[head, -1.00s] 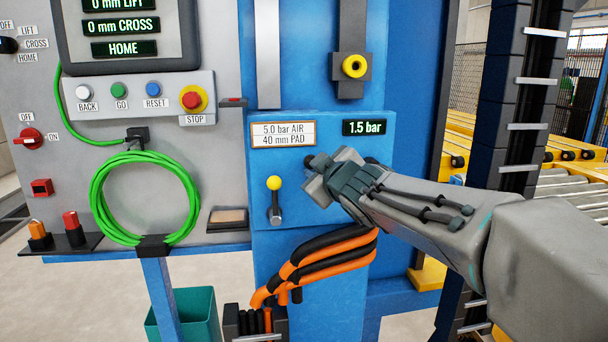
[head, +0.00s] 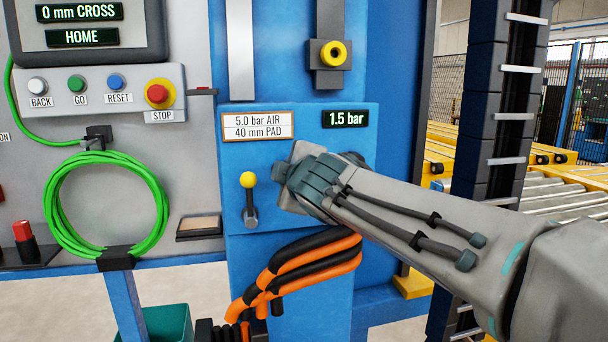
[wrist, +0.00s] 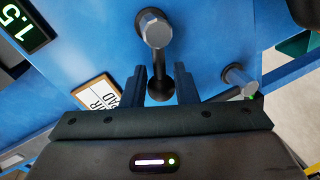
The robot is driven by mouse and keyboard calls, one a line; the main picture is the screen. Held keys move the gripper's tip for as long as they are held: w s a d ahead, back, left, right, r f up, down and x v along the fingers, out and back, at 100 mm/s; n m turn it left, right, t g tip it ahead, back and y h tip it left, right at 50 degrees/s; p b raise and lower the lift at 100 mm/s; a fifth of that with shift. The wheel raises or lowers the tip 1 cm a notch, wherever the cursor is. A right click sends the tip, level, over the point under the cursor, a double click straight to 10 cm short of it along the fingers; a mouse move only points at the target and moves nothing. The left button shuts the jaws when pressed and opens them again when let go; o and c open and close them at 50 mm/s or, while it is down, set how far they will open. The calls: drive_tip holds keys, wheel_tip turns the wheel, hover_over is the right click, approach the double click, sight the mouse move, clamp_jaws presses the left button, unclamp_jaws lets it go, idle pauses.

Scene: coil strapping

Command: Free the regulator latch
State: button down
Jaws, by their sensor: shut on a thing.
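The regulator latch is a dark lever on a grey faceted hub (wrist: 155,30) on the blue panel. Its dark rounded end (wrist: 160,90) lies between my fingers in the wrist view. My gripper (wrist: 161,72) is shut on this lever, with one finger on each side. In the head view my gripper (head: 284,174) is at the panel, below the pressure label (head: 258,125), and its body hides most of the latch. The green readout (head: 345,119) above it shows 1.5 bar. The label reads 5.0 bar AIR, 40 mm PAD.
A yellow-balled lever (head: 248,181) stands upright just left of my gripper. Orange and black hoses (head: 300,268) bulge out below. A yellow ring fitting (head: 333,54) is above. A coiled green cable (head: 108,205) and a button box with a red stop button (head: 157,94) are at left.

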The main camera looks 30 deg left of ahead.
drive_tip(key=shift+s+a+f, duration=0.1)
drive_tip(key=c, duration=1.2)
unclamp_jaws()
drive_tip(key=shift+a, duration=0.1)
drive_tip(key=shift+o, duration=0.2)
drive_tip(key=shift+d, duration=0.2)
drive_tip(key=p+v, duration=0.3)
drive_tip(key=v, duration=1)
drive_tip(key=shift+s+d, duration=0.25)
